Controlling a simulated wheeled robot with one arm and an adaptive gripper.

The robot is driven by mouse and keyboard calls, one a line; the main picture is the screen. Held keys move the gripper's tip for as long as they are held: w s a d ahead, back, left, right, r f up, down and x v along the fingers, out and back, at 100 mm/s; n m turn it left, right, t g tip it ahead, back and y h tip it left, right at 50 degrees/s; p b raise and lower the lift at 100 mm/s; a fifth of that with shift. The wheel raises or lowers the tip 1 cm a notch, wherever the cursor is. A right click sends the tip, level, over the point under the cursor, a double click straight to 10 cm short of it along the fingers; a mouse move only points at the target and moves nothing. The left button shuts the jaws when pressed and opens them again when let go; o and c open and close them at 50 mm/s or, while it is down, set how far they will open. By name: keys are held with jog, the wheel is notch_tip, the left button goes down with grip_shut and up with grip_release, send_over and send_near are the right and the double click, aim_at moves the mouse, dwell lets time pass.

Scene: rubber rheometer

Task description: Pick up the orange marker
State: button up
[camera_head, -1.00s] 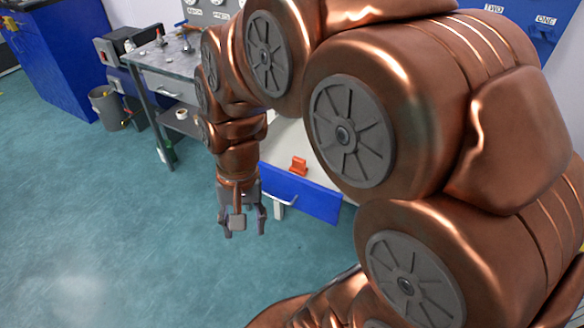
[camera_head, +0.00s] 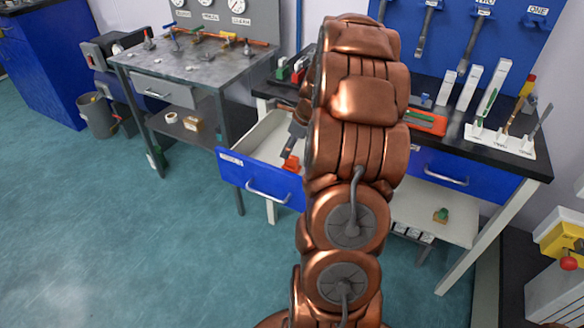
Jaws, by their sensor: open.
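A small orange object (camera_head: 291,163), which looks like the orange marker, lies in the open blue-fronted drawer (camera_head: 262,180), near its right side. It is small in the picture and partly hidden by my arm. My gripper (camera_head: 294,146) shows only as a grey part just left of my arm, over the drawer and pointing down toward the orange object. It is open. Its other finger and its exact gap to the object are hidden behind the arm.
A grey metal table (camera_head: 190,68) with tools stands left of the drawer. The black-topped bench (camera_head: 455,125) holds an orange tray (camera_head: 425,122) and a white rack (camera_head: 500,140) of tools. Floor at left is clear; a bin (camera_head: 100,115) stands beyond.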

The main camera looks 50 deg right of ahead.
aim_at(294, 157)
jog(key=d, duration=0.1)
jog(key=d+f+m, duration=0.1)
jog(key=d, duration=0.1)
jog(key=shift+s+f+m, duration=0.2)
jog(key=shift+f+m, duration=0.1)
jog(key=shift+d+f, duration=0.2)
jog(key=shift+f, duration=0.1)
jog(key=shift+d+p+x, duration=0.15)
jog(key=shift+p+x, duration=0.05)
jog(key=shift+x, duration=1.6)
jog(key=shift+d+p+x, duration=0.15)
jog(key=shift+p+x, duration=0.05)
jog(key=shift+x, duration=1.6)
grip_shut()
